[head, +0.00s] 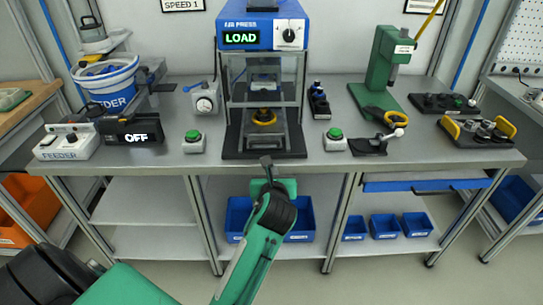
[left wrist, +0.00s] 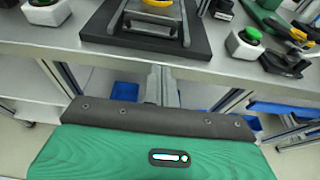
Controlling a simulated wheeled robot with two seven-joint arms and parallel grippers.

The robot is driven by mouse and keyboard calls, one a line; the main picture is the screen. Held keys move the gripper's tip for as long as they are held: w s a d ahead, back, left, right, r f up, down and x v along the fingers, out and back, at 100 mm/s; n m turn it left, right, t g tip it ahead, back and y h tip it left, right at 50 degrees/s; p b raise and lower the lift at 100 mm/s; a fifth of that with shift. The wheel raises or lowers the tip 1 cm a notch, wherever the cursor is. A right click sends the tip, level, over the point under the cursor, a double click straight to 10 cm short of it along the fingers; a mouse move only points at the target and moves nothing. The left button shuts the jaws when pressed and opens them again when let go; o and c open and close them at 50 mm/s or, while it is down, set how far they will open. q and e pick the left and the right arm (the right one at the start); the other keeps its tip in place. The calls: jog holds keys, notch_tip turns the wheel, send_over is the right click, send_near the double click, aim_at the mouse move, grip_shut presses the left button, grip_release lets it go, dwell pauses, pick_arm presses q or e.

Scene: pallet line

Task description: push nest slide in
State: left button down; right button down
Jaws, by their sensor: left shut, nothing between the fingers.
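The air press (head: 262,30) stands at the back middle of the bench with a green LOAD display. The nest slide with its yellow nest (head: 263,117) sits low at the front of the press, between rails on a black base plate (head: 240,154). The nest and rails also show at the top of the left wrist view (left wrist: 158,3). My left gripper (head: 266,161) is shut and empty, just in front of the bench's front edge, below the slide and apart from it. In the left wrist view its dark and green body fills the bottom. My right gripper is out of view.
White boxes with green buttons flank the press, left (head: 193,141) and right (head: 334,139). A feeder bucket (head: 106,82) and OFF display (head: 133,130) stand left. A green hand press (head: 385,75) stands right. Blue bins (head: 385,227) sit on the lower shelf.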

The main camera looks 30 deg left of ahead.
pick_arm(q)
send_near(271, 146)
jog(key=x, duration=0.5)
jog(key=shift+f, duration=0.2)
jog(key=shift+w+a, duration=0.2)
jog(key=shift+w, duration=0.2)
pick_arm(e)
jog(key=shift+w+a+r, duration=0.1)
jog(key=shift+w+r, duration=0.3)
